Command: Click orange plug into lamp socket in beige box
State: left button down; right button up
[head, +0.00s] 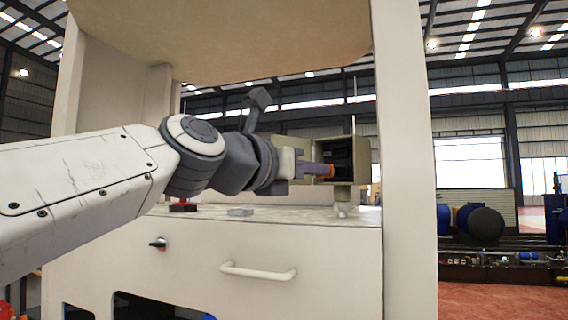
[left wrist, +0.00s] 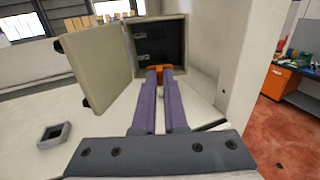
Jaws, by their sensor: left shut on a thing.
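The beige box (head: 361,155) stands open on a short post on the workbench, with its dark inside showing. In the left wrist view its lid (left wrist: 97,72) hangs open to the left of the dark interior (left wrist: 160,42). My left gripper (head: 318,170) is at the box's opening, its purple fingers pointing in. It is shut on the orange plug (left wrist: 160,70), which sits between the fingertips at the lower part of the opening. The lamp socket cannot be made out clearly, and I cannot tell whether the plug touches it. My right gripper is not in view.
A small grey square part (left wrist: 54,134) lies on the bench top left of the gripper; a red button (head: 183,206) stands farther left. A beige upright (head: 403,150) rises close right of the box. The bench front has a handle (head: 258,272).

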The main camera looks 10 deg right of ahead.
pick_arm(q)
jog(key=x, duration=0.2)
jog(key=shift+w+d, duration=0.2)
jog(key=shift+d, duration=0.1)
jog(key=shift+x, duration=1)
jog(key=shift+r, duration=0.2)
dwell(0.3)
jog(key=shift+w+d, duration=0.25)
jog(key=shift+d, duration=0.05)
dwell(0.6)
jog(key=shift+c, duration=2.1)
grip_release()
jog(key=shift+a, duration=0.1)
